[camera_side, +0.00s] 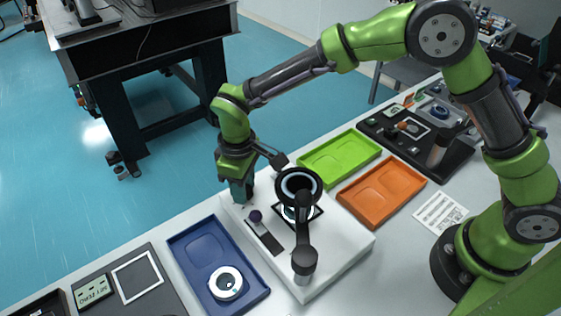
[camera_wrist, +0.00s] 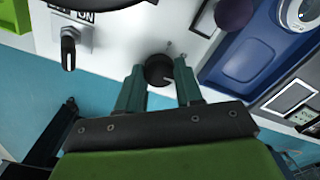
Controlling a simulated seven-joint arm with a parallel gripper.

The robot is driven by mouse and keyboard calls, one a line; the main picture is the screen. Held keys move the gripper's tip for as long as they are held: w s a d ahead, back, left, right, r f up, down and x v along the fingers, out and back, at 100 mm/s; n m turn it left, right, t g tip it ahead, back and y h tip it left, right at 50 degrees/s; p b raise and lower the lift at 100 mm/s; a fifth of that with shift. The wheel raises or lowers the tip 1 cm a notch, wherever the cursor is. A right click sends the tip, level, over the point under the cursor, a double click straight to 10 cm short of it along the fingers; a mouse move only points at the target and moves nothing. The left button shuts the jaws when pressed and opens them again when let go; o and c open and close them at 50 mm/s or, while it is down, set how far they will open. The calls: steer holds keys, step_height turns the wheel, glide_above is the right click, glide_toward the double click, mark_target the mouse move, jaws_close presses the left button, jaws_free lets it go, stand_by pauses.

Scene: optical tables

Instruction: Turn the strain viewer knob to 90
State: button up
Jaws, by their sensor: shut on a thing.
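The strain viewer is a white box (camera_side: 335,247) with a black ring-shaped viewing head (camera_side: 299,185) on a dark post. My gripper (camera_side: 238,198) is low at the box's far edge in the side view. In the wrist view my gripper (camera_wrist: 160,82) has its two green fingers on either side of a round black knob (camera_wrist: 158,70) on the box's white face. It is shut on this knob, which carries a light pointer line towards the right. The knob is hidden in the side view.
A black switch (camera_wrist: 68,50) with an ON label sits left of the knob. A purple ball (camera_side: 256,215) stands on the box top. A blue tray (camera_side: 184,250) with a white round part (camera_side: 226,283), a green tray (camera_side: 325,172) and an orange tray (camera_side: 350,207) lie nearby.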

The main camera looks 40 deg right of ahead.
mark_target(249, 189)
stand_by(0.4)
steer(key=o, duration=1)
steer(key=shift+o, duration=0.2)
step_height(249, 189, up, 17)
steer(key=s+d+r+m+t+y, duration=0.1)
steer(key=s+d+m+t, duration=0.2)
steer(key=s+d+m, duration=0.2)
steer(key=s+d+r+m+t+y, duration=0.1)
steer(key=s+d+m+t, duration=0.3)
steer(key=s+d, duration=0.8)
steer(key=d+r+m, duration=0.1)
steer(key=d, duration=0.5)
steer(key=shift+s+m, duration=0.3)
steer(key=shift+m, duration=0.1)
